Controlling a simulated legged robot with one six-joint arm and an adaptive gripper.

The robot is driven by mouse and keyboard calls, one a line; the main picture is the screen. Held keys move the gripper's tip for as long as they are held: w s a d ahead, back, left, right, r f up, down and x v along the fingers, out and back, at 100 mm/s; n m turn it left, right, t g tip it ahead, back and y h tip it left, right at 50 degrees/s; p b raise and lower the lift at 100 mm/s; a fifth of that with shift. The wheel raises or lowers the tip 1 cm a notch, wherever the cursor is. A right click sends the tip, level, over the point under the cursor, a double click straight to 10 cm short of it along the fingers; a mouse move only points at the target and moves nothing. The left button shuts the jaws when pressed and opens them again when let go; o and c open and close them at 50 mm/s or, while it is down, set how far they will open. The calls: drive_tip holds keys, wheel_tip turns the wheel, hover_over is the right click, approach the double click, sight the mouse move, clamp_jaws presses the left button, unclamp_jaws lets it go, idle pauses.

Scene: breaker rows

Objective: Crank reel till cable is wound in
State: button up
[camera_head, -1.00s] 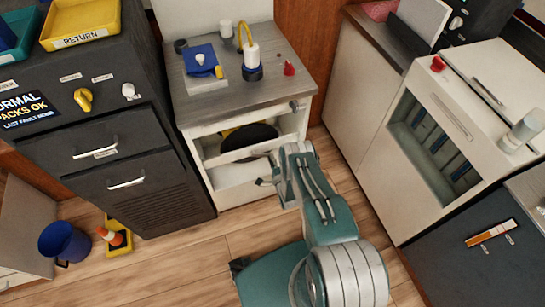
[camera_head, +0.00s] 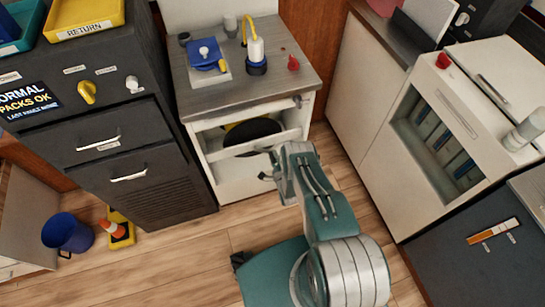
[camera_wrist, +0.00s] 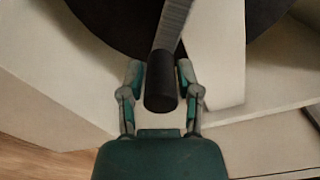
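The cable reel shows as a black disc (camera_head: 252,134) inside the open front of the white cabinet, with some yellow behind it. In the wrist view its dark rim (camera_wrist: 115,22) fills the top. A grey crank arm (camera_wrist: 172,22) runs down across it to a black crank handle (camera_wrist: 160,90). My gripper (camera_wrist: 162,78) has one finger on each side of this handle, and both fingers appear to touch it. In the head view my gripper (camera_head: 268,164) is small at the cabinet front, and the handle is not clear there. I cannot make out the cable.
The white cabinet (camera_head: 243,184) has a rail across its opening. A white unit (camera_head: 400,185) stands at right.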

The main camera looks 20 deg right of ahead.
drive_tip(key=shift+a, duration=0.1)
idle(0.3)
drive_tip(key=s, duration=1.2)
drive_tip(key=w+n, duration=0.3)
drive_tip(key=n, duration=0.4)
drive_tip(key=w+n, duration=0.3)
drive_tip(key=n, duration=0.4)
drive_tip(key=w+n, duration=0.4)
drive_tip(key=n, duration=0.3)
drive_tip(key=shift+a+r+n, duration=0.15)
drive_tip(key=shift+n, duration=0.15)
clamp_jaws()
